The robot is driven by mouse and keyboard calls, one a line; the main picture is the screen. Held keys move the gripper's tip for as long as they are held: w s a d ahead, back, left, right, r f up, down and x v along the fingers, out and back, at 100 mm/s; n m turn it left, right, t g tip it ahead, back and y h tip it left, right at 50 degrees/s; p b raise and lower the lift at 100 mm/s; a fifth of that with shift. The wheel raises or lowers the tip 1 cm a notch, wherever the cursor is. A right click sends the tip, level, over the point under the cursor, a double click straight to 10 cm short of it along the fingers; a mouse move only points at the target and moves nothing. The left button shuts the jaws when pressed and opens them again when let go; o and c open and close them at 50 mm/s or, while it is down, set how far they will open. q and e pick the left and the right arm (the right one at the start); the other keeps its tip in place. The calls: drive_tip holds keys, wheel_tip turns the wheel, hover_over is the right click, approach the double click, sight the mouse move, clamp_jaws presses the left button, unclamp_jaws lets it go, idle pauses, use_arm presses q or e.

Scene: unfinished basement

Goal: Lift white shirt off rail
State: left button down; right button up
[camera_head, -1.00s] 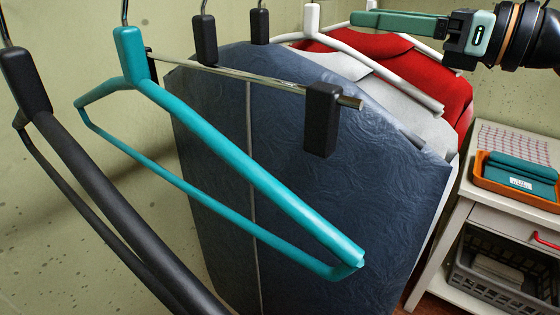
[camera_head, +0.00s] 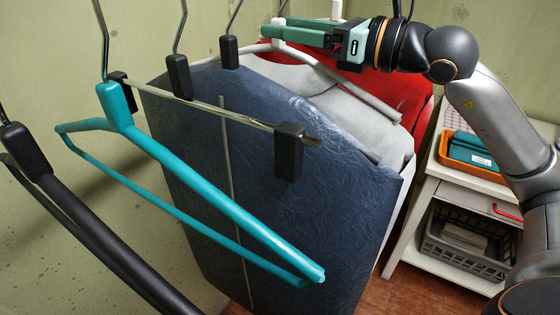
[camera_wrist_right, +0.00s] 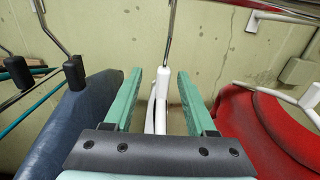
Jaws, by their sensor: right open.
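The white shirt (camera_head: 310,80) hangs on a white hanger (camera_head: 345,82), between a dark blue garment and a red one. My right gripper (camera_head: 272,30) comes in from the right at the hanger's neck, its fingers open. In the right wrist view the white hanger's neck (camera_wrist_right: 162,85) stands upright between the two green fingers (camera_wrist_right: 160,72), with a gap on each side. The shirt is mostly hidden there behind the gripper's body. My left gripper is not in view.
The dark blue garment (camera_head: 270,180) hangs in front on a clip hanger, close to the shirt. A teal hanger (camera_head: 210,190) and a black hanger (camera_head: 90,240) hang empty at left. The red garment (camera_head: 415,100) hangs behind. A white cabinet (camera_head: 448,190) with an orange tray stands at right.

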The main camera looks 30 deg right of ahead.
drive_tip(key=p+x, duration=0.2)
drive_tip(key=x, duration=0.1)
drive_tip(key=shift+w+r, duration=0.15)
drive_tip(key=shift+w, duration=0.2)
drive_tip(key=shift+w+a+f+p, duration=0.2)
drive_tip(key=shift+w+a+p, duration=0.1)
drive_tip(key=shift+w, duration=0.2)
drive_tip(key=shift+c, duration=0.2)
clamp_jaws()
idle(0.5)
